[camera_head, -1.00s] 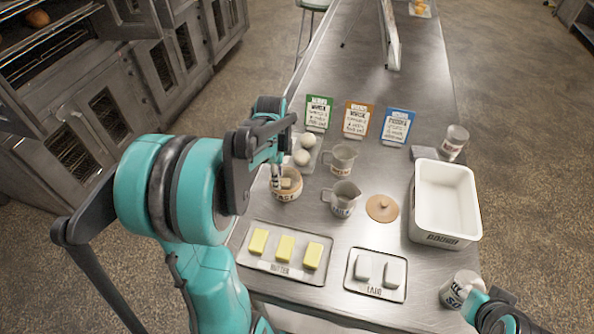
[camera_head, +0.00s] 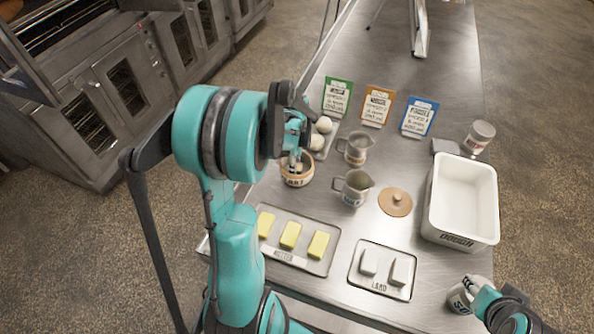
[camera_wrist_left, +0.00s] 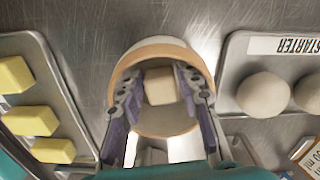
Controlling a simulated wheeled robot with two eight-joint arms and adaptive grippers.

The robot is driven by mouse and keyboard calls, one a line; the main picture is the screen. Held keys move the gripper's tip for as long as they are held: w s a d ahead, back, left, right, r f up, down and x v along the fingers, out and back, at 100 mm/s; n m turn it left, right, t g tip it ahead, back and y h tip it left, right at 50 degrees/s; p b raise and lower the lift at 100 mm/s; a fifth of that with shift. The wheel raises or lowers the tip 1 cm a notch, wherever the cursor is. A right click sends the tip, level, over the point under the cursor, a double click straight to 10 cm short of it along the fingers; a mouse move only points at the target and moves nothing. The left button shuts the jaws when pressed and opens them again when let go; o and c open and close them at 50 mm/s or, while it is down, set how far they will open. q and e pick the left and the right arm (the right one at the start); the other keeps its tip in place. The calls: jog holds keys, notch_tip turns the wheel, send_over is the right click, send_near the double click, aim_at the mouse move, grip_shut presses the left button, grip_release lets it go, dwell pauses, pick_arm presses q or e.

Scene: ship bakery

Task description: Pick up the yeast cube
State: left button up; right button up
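The pale yeast cube (camera_wrist_left: 160,87) lies inside a small round tan pot (camera_wrist_left: 150,48) in the left wrist view. The pot (camera_head: 297,180) stands on the steel table in the head view. My left gripper (camera_wrist_left: 159,75) points down into the pot. Its two fingers are apart, one on each side of the cube, with narrow gaps seeming to show, so it looks open. In the head view my left gripper (camera_head: 295,160) hides part of the pot's inside. My right gripper (camera_head: 505,312) is at the lower right by a labelled pot (camera_head: 461,297); its fingers are unclear.
A butter tray (camera_head: 322,267) and a lard tray (camera_head: 380,290) lie in front. A starter tray (camera_wrist_left: 231,65) with pale balls is beside the pot. Two metal jugs (camera_head: 354,187), a wooden lid (camera_head: 395,202), a white dough bin (camera_head: 490,205) and upright cards (camera_head: 337,97) stand to the right.

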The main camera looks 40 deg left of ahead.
pick_arm(q)
jog(key=c, duration=0.7)
